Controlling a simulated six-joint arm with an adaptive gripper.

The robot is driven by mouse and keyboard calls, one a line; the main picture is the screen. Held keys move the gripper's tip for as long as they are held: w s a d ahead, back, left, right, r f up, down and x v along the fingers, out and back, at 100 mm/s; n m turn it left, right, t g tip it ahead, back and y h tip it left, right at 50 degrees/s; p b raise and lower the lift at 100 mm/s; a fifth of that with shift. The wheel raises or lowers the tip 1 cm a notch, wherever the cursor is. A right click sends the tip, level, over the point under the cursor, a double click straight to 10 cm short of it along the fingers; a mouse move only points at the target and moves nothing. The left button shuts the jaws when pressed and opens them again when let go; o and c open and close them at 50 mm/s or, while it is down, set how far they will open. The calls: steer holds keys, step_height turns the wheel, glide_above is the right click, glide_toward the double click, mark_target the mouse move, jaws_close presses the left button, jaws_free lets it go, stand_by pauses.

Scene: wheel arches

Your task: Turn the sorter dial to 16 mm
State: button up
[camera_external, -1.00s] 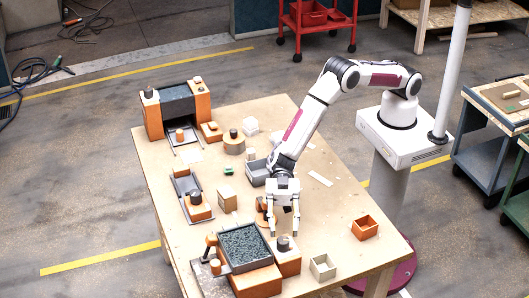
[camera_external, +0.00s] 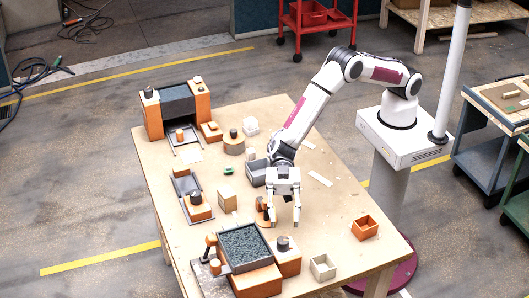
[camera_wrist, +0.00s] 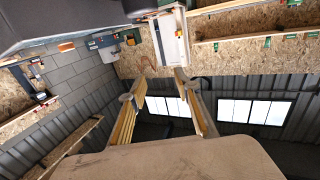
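The sorter (camera_external: 272,266) looks like the orange unit at the table's front, with a dark tray of grey granules (camera_external: 243,243) beside a block. A dark round knob (camera_external: 283,243) on top of that block appears to be the dial; its setting and any 16 mm mark are too small to read. My gripper (camera_external: 284,223) points down above the table, just behind and above the knob in the outside view, apart from it. Its fingers are spread with nothing between them. They also show apart in the wrist view (camera_wrist: 162,108), where neither dial nor sorter is seen.
An orange handle (camera_external: 211,240) stands left of the granule tray. An orange piece (camera_external: 262,205) is close behind my gripper's left finger. A pale open box (camera_external: 322,267) and an orange box (camera_external: 365,227) stand to the right. The table between them is clear.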

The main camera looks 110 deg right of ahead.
mark_target(283, 239)
steer(key=s+d+f+g+h, duration=0.1)
steer(key=s+d+f+h, duration=0.1)
steer(key=d+f+h, duration=0.2)
step_height(283, 239, down, 3)
steer(key=shift+s+d+r+g, duration=0.1)
steer(key=shift+s+d+g, duration=0.2)
steer(key=shift+d, duration=0.85)
steer(key=shift+a, duration=0.1)
steer(key=shift+x, duration=3.85)
steer(key=shift+w, duration=0.1)
steer(key=c, duration=0.9)
